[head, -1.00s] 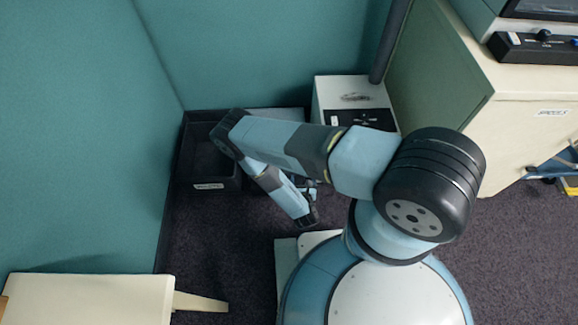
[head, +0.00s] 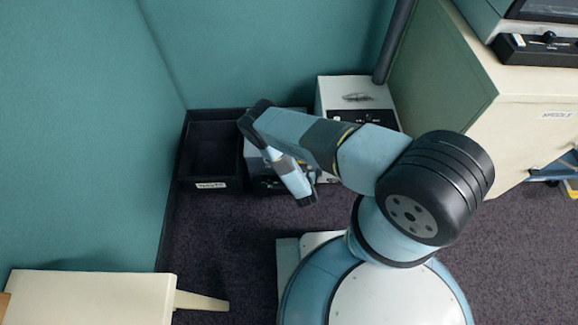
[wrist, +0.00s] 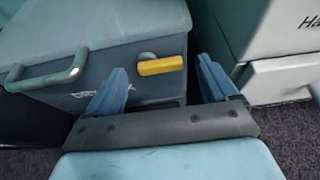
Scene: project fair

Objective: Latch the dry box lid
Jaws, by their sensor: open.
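The dry box (wrist: 125,70) is a grey-blue box in the wrist view, with its lid down and a bar handle (wrist: 45,80) at the left. A yellow latch lever (wrist: 162,66) lies about level on its front face, beside a round pivot. The lettering below is partly hidden by my left finger. My gripper (wrist: 161,70) is open and empty, its two blue fingers spread to either side of the latch in the picture. I cannot tell whether they touch the box. In the head view the dry box (head: 256,172) is mostly hidden behind my arm.
A black open bin (head: 212,184) stands left of the dry box against the teal wall. A white cabinet (head: 335,93) with a black panel stands to its right. A cream table (head: 90,300) is at lower left. Dark carpet (head: 230,235) is clear in front.

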